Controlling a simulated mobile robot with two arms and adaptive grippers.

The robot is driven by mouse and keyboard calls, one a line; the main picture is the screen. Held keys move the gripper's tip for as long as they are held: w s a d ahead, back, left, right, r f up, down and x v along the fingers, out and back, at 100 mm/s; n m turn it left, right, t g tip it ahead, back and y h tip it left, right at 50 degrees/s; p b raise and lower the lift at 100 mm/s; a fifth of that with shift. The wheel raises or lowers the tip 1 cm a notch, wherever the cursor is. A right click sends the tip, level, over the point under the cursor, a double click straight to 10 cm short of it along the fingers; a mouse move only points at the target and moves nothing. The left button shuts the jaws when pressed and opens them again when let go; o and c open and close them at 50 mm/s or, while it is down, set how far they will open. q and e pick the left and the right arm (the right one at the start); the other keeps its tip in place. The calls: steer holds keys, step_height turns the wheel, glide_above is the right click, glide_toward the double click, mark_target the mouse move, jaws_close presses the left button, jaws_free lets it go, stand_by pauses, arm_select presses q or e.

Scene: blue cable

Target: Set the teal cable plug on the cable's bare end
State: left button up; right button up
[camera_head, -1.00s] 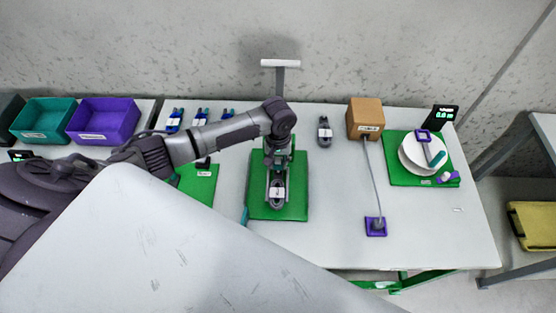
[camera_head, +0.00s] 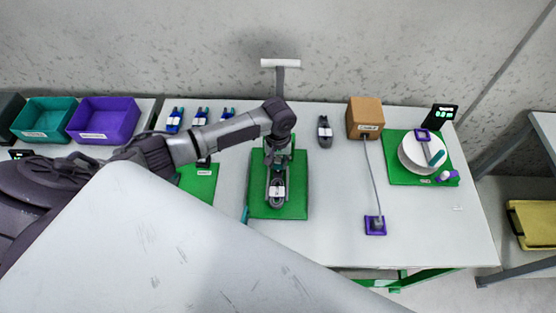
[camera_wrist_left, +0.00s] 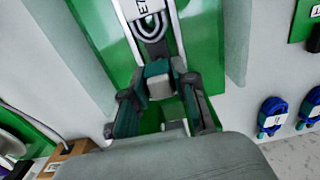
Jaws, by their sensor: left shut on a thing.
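My left gripper (camera_head: 277,166) is over the back part of the middle green mat (camera_head: 297,200). In the left wrist view the gripper (camera_wrist_left: 160,108) is shut on a small teal and pale grey piece (camera_wrist_left: 159,86). The fingers hide much of it, so I cannot tell its full shape or whether it touches the mat. A grey cable (camera_head: 372,170) runs from a brown box (camera_head: 364,118) to a small purple plate (camera_head: 376,226). I cannot tell whether its end there is bare. My right gripper is not in view.
A white disc (camera_head: 418,153) is at the right. The front right table is mostly clear.

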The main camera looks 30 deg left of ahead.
arm_select(q)
steer(key=shift+f+b, duration=0.45)
steer(key=shift+f, duration=0.95)
stand_by(0.4)
steer(key=o, duration=0.9)
steer(key=shift+o, duration=0.2)
steer(key=shift+r, duration=0.15)
step_height(320, 180, up, 5)
steer(key=p, duration=0.6)
steer(key=shift+r, duration=0.1)
steer(key=shift+r+p, duration=0.8)
steer(key=shift+r, duration=0.55)
steer(key=shift+s+f, duration=0.15)
